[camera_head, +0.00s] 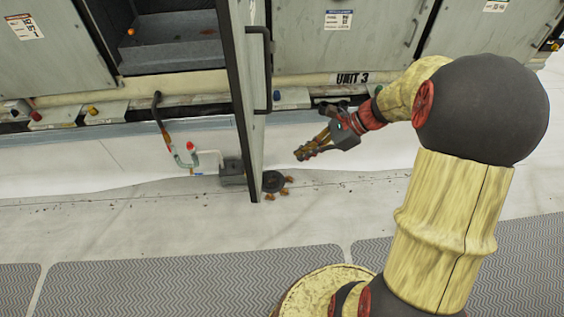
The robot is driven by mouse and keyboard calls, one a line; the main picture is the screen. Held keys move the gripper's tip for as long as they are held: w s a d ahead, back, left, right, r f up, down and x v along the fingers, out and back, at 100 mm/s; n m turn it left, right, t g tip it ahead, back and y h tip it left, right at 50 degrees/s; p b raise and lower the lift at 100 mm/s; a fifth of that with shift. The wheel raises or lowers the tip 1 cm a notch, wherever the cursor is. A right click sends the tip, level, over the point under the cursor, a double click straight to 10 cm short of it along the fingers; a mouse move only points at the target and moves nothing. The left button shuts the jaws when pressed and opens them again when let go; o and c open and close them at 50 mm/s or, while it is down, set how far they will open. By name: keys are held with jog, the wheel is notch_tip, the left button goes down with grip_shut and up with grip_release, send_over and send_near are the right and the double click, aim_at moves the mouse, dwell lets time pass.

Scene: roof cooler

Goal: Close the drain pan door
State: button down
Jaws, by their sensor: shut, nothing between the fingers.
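The drain pan door (247,100) stands open, swung out toward me and seen nearly edge-on. It has a dark edge and a black bar handle (266,70) on its right face. To its left is the open compartment (180,55) with a dark grey interior and a small orange thing inside. My gripper (303,155) is to the right of the door, at about the height of its lower part. It is shut and empty, with its fingers pointing left toward the door. A gap shows between the fingertips and the door.
Closed panels flank the opening, one on the left (45,60) and one on the right (340,40). A drain pipe (180,155) and a grey box (232,172) sit below the opening. Patterned mats (150,280) lie on the floor in front.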

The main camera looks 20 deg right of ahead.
jog(key=a+r+b+x, duration=0.2)
jog(key=x, duration=1)
jog(key=shift+w, duration=0.4)
jog(key=shift+a+f, duration=0.1)
jog(key=shift+a, duration=0.05)
